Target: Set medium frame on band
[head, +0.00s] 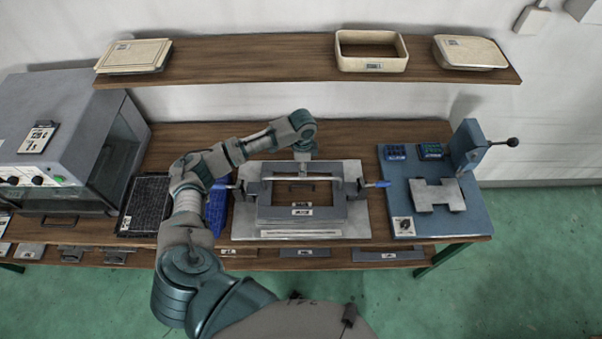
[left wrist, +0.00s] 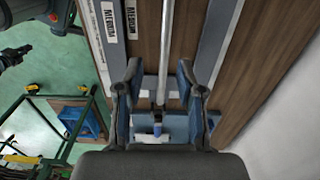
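A grey rectangular frame (head: 272,213) lies on the pale plate (head: 360,229) of the fixture at the middle of the table. Two small labels sit at its front side; in the left wrist view they seem to read MEDIUM. A silver bar (head: 262,180) with blue handles crosses over the frame, and I cannot pick out a band. My left gripper (head: 303,151) is above the far part of the fixture. In the left wrist view the left gripper (left wrist: 160,82) is open, with the silver bar (left wrist: 165,45) showing between its fingers. My right gripper does not show.
A blue press (head: 471,147) stands right of the fixture and a grey oven (head: 60,130) at the far left. A black tray (head: 146,205) lies between oven and fixture. A shelf (head: 255,60) with cream containers hangs above; more frames (head: 388,253) lie on a lower shelf.

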